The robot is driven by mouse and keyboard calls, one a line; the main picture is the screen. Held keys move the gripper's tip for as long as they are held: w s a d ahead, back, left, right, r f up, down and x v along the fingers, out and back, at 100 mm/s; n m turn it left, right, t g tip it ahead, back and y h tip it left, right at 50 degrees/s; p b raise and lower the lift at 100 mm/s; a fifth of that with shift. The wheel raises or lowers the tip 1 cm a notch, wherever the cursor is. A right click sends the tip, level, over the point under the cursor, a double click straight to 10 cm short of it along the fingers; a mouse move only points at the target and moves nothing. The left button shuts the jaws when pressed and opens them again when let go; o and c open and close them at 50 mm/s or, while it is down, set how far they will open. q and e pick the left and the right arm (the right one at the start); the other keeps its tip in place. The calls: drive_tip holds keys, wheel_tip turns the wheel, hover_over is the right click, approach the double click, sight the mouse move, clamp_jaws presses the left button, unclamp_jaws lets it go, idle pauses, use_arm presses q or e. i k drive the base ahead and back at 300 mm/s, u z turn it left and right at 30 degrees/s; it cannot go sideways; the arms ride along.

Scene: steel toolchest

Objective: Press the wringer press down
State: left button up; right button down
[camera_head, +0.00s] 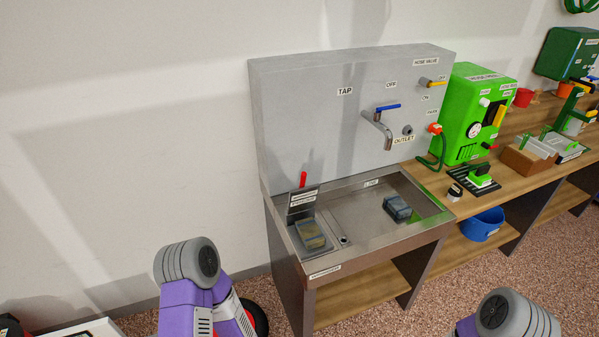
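The wringer press (303,199) is at the left end of the steel sink (353,223). Its hinged plate stands raised at the back, with a small label and a red handle (303,179) pointing up. In front of the plate, a yellowish-grey sponge-like block (310,234) lies in the press's tray. A dark blue-grey block (397,207) lies in the basin to the right. My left arm shows at the bottom left, short of the sink, and part of my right arm shows at the bottom right. Neither gripper's fingertips are in view.
A grey back panel carries a tap (378,128) with a blue lever above the basin. A green machine (478,115) and brush-like items stand on the wooden bench to the right. A blue tub (482,226) sits on the lower shelf. The space above the press is clear.

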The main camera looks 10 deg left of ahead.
sight(301, 200)
drive_tip(key=z, duration=0.65)
drive_tip(key=i, duration=0.65)
drive_tip(key=u, duration=2.25)
